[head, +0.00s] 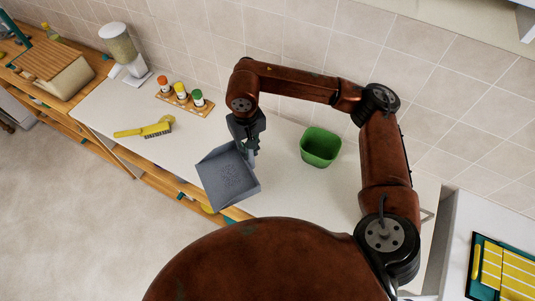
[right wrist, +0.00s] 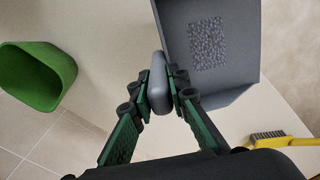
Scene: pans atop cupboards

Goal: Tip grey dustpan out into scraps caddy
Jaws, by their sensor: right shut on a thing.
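The grey dustpan (head: 228,177) is at the middle of the white counter, with a patch of dark scraps (right wrist: 208,43) on its floor. My right gripper (head: 246,145) is shut on the dustpan's handle (right wrist: 157,83), which sits between the green fingers in the right wrist view. I cannot tell whether the pan touches the counter. The green caddy (head: 320,147) stands upright on the counter to the right of the dustpan, apart from it. It also shows at the left of the right wrist view (right wrist: 36,76). My left gripper is not in view.
A yellow brush (head: 145,129) lies on the counter to the left. Several capped jars in a wooden rack (head: 185,98) and a dispenser (head: 124,50) stand behind it. The tiled wall (head: 300,40) bounds the back. The counter between dustpan and caddy is clear.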

